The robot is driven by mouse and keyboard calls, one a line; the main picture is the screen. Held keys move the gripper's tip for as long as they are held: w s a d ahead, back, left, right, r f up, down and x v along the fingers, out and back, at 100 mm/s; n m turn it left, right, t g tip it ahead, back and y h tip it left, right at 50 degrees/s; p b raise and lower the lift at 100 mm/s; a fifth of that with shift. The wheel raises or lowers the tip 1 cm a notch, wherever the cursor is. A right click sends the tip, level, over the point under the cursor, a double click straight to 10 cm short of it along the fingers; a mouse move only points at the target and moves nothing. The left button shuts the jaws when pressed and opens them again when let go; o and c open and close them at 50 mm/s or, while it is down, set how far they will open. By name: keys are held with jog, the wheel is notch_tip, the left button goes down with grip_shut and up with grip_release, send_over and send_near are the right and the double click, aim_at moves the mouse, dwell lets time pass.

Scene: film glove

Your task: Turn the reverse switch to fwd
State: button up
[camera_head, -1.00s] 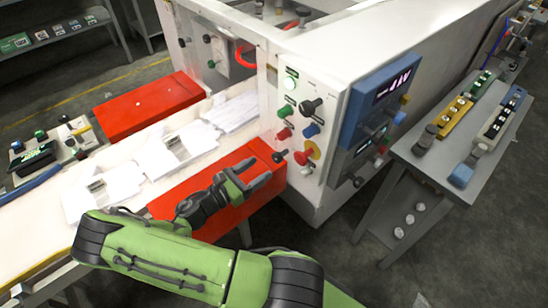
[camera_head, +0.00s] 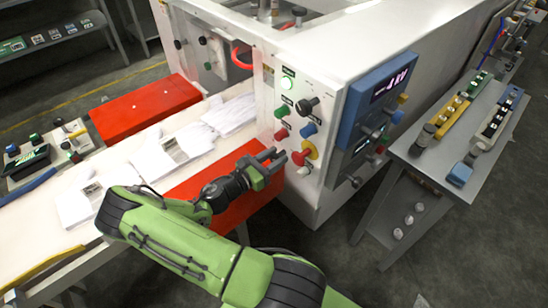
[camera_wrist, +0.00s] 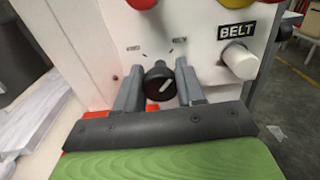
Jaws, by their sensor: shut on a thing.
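The reverse switch (camera_wrist: 158,84) is a small black knob with a white pointer line on the white panel. Its pointer leans up and to the right in the wrist view. Small marks sit to its upper left and upper right, too small to read. My gripper (camera_head: 275,158) is at the lower left of the panel, with one finger on each side of the knob, shut on it. In the head view the gripper hides the knob.
A white button (camera_wrist: 239,61) under a BELT label (camera_wrist: 237,30) sits close to the right finger. A red mushroom button (camera_head: 300,157) on a yellow disc and several other knobs are above. A red cover (camera_head: 222,190) lies below the arm.

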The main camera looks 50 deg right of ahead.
jog(key=shift+r+n+p, duration=0.1)
jog(key=shift+n+p, duration=0.2)
jog(key=shift+p, duration=0.05)
jog(key=shift+c, duration=0.3)
jog(key=n+p, duration=0.2)
jog(key=p, duration=0.1)
jog(key=shift+r, duration=0.1)
jog(key=n+p, duration=0.4)
jog(key=n, duration=0.1)
jog(key=shift+w+n, duration=0.15)
jog(key=shift+n, duration=0.25)
jog(key=n+p, duration=0.2)
jog(key=n, duration=0.3)
jog(key=shift+f, duration=0.2)
jog(key=shift+f+n+p, duration=0.1)
jog(key=shift+n+p, duration=0.75)
jog(key=shift+n, duration=1.35)
jog(key=o, duration=1)
